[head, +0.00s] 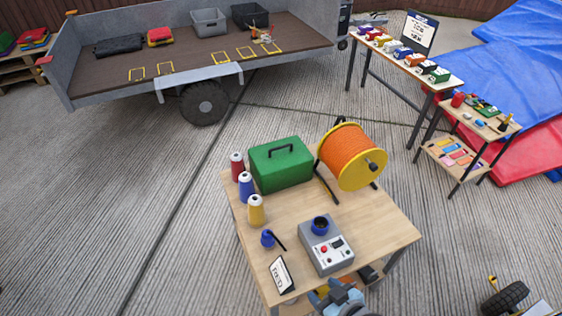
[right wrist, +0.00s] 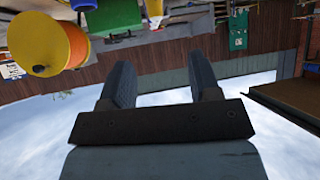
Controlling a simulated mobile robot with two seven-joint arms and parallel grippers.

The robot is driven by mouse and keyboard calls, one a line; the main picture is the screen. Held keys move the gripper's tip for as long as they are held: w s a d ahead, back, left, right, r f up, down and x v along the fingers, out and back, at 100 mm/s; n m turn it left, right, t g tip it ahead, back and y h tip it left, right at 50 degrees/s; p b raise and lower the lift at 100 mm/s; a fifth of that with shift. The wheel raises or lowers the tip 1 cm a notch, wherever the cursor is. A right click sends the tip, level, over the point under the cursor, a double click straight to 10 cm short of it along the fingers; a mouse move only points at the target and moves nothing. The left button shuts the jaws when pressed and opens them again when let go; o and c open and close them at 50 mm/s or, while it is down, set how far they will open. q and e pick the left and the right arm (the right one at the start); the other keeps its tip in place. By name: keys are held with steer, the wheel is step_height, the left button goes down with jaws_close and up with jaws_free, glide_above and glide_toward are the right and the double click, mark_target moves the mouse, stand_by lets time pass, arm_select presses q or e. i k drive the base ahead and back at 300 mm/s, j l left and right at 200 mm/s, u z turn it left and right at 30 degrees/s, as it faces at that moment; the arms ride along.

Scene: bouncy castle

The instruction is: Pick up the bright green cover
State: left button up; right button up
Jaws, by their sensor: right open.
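I cannot tell for sure which item is the bright green cover. Green items in the head view are a small green piece (head: 440,75) at the end of the row on the back right table, a flat green piece (head: 487,111) on the small stand, and a green item (head: 6,42) at the far left edge. My right gripper (head: 337,298) shows at the bottom of the head view, at the workbench's front edge. In the right wrist view its two fingers (right wrist: 165,85) are apart with nothing between them. My left gripper is not in view.
The workbench (head: 375,228) carries a green toolbox (head: 281,163), an orange reel (head: 349,156), several thread spools and a grey device (head: 326,245). A trailer (head: 185,62) stands behind. Blue and red inflatable sheets (head: 520,60) lie at right. Paving left of the workbench is clear.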

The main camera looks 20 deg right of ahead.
mark_target(276, 166)
steer(key=i+j+z, duration=0.2)
steer(key=j, duration=0.45)
steer(key=j+z, duration=0.2)
steer(key=j, duration=0.4)
steer(key=i+j+z, duration=0.1)
steer(key=j+z, duration=0.2)
steer(key=j, duration=0.15)
steer(key=i+j+z, duration=0.1)
steer(key=j+z, duration=0.2)
steer(key=j, duration=0.2)
steer(key=i+j+z, duration=0.35)
steer(key=j, duration=0.25)
steer(key=j+z, duration=0.2)
steer(key=j, duration=0.15)
steer(key=i+j+z, duration=0.1)
steer(key=i+j, duration=0.15)
steer(key=i, duration=0.15)
steer(key=i+j, duration=0.3)
steer(key=i+z, duration=0.05)
steer(key=i, duration=0.05)
